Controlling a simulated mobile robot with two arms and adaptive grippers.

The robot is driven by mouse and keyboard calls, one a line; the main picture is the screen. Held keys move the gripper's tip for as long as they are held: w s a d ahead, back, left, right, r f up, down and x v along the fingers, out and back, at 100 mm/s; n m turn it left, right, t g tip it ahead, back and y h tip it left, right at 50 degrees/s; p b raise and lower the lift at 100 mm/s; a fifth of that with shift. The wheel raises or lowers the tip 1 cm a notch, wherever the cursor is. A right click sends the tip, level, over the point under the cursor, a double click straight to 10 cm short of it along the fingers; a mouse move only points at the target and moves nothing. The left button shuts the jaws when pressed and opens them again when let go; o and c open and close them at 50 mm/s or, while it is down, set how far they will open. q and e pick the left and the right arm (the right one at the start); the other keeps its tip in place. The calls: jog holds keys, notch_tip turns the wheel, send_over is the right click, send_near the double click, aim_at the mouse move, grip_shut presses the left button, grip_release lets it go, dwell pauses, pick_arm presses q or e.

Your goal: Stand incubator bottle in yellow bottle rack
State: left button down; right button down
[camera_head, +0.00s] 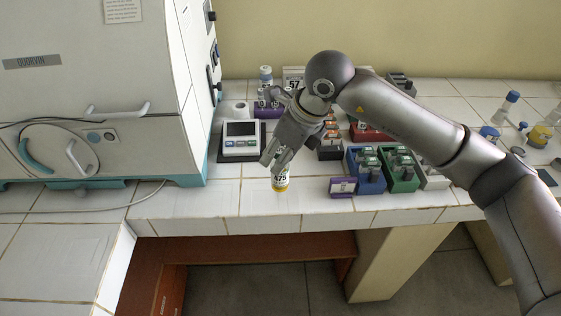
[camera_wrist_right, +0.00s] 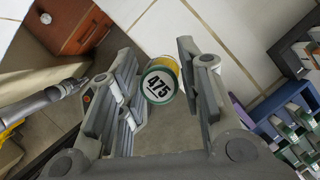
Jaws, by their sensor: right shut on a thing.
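The incubator bottle (camera_head: 281,182), marked 475 with a yellow band at its base, is at the front part of the tiled bench. My right gripper (camera_head: 275,160) is shut on it from above and hides its upper part. In the right wrist view the bottle's green-rimmed lid (camera_wrist_right: 160,82) shows between the fingers of my right gripper (camera_wrist_right: 158,95). I cannot tell whether its base touches the bench. I cannot make out a yellow bottle rack in either view.
A small device with a screen (camera_head: 241,138) stands left of the gripper, beside a large incubator (camera_head: 100,60). Bottles stand at far right.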

jog(key=w+f+p, duration=0.2)
jog(key=w+f, duration=0.3)
jog(key=f, duration=0.4)
jog(key=shift+d+f+p, duration=0.3)
jog(key=shift+d+p, duration=0.05)
jog(key=c, duration=1)
grip_release()
jog(key=shift+r, duration=0.1)
jog(key=shift+r, duration=0.1)
